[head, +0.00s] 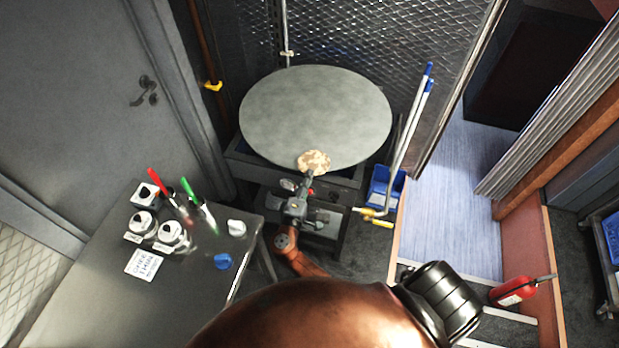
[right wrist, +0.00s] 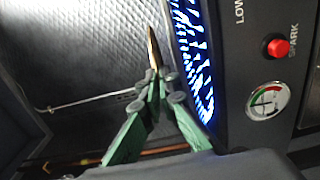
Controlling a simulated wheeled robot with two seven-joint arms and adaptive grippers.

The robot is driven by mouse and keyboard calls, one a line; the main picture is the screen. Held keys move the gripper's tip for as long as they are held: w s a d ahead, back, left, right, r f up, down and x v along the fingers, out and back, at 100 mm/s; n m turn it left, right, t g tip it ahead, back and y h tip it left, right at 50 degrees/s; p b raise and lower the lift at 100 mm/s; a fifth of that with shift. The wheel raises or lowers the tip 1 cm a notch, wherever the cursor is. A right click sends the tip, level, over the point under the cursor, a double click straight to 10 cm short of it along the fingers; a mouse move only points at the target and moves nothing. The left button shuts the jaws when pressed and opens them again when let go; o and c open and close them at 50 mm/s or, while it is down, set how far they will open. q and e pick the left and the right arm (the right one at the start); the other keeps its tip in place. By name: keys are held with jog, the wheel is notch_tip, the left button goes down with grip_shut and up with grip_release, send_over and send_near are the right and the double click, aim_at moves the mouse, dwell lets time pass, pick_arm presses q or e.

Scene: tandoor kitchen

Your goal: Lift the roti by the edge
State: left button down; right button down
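The roti (head: 314,161) is a small pale-brown, spotted flatbread at the front rim of the big round grey griddle (head: 316,115). My right gripper (head: 307,178) reaches it from the front. In the right wrist view the roti (right wrist: 153,48) shows edge-on as a thin brown strip. The right fingertips (right wrist: 157,78) are close together on its near edge. The strip looks roughly parallel to the griddle, and how much of it still touches the plate is hard to tell. My left gripper is not in view.
Blue flames (right wrist: 195,50) show beside the control panel with a red spark button (right wrist: 278,48) and a gauge (right wrist: 265,101). A blue bin (head: 384,188) and long-handled tools (head: 408,125) stand right of the stove.

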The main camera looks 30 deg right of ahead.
jog(key=shift+r, duration=0.25)
jog(key=shift+a, duration=0.1)
jog(key=s+a+r+p, duration=0.3)
jog(key=s+a+r, duration=0.2)
jog(key=s+a, duration=0.4)
jog(key=shift+a, duration=0.8)
jog(key=shift+s, duration=0.1)
